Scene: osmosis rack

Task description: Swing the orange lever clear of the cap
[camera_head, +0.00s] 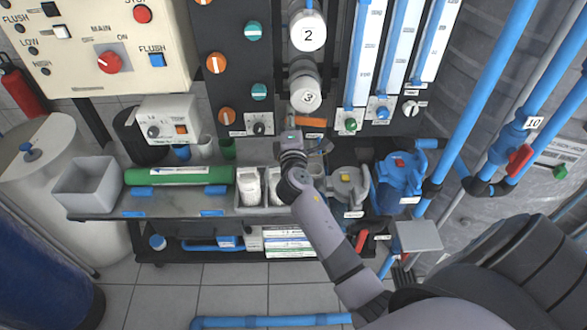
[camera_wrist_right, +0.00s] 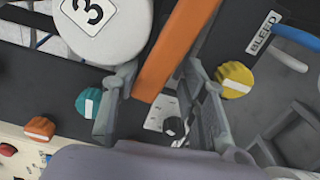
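The orange lever (camera_head: 311,122) is a flat bar just below the white round cap marked 3 (camera_head: 305,97) on the dark rack panel. In the right wrist view the orange lever (camera_wrist_right: 176,48) runs from the top edge down between my fingers, beside the rim of the cap (camera_wrist_right: 105,28). I cannot tell whether they touch. My right gripper (camera_head: 292,137) is at the lever's left part in the head view. In the wrist view the right gripper (camera_wrist_right: 160,95) is open, with one finger on each side of the lever. My left gripper is not in view.
A yellow knob (camera_wrist_right: 235,80) and a teal knob (camera_wrist_right: 88,103) sit close to the fingers. Another white cap, marked 2 (camera_head: 308,32), is above. Flow tubes (camera_head: 360,60) stand to the right. A shelf (camera_head: 150,205) with a green cylinder (camera_head: 180,176) and bins is below.

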